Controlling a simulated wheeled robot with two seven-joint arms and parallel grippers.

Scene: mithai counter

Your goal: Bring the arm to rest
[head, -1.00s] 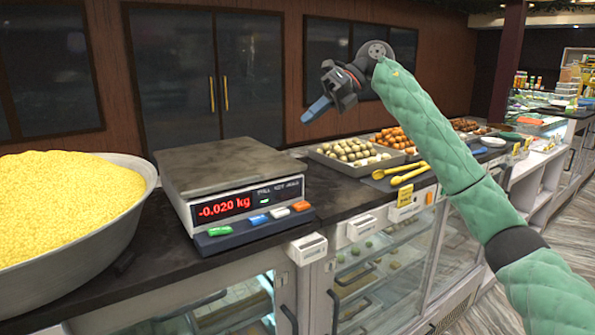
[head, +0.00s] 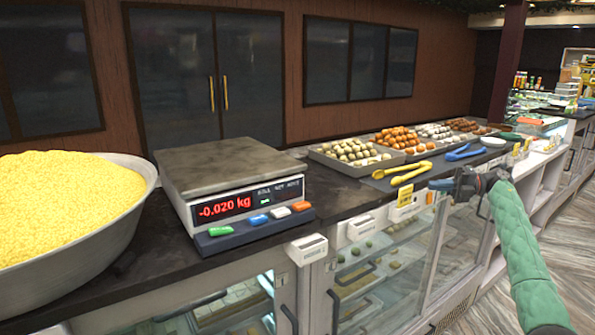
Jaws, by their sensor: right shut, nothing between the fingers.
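My right gripper (head: 440,185) is at the right, low at the counter's front edge, in front of the price tags and display case. Its blue fingertips point left and are shut with nothing between them. My green padded right arm comes up from the lower right behind it. The gripper appears near the yellow tongs (head: 411,171) and blue tongs (head: 464,152) but holds neither; whether it touches the counter edge I cannot tell. My left gripper is not in view.
A scale (head: 232,180) reading -0.020 kg stands on the dark counter (head: 335,194), its plate empty. A metal bowl (head: 122,215) of yellow grains is at the left. Trays of round sweets (head: 352,150) line the back right. Glass cases (head: 375,265) lie below.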

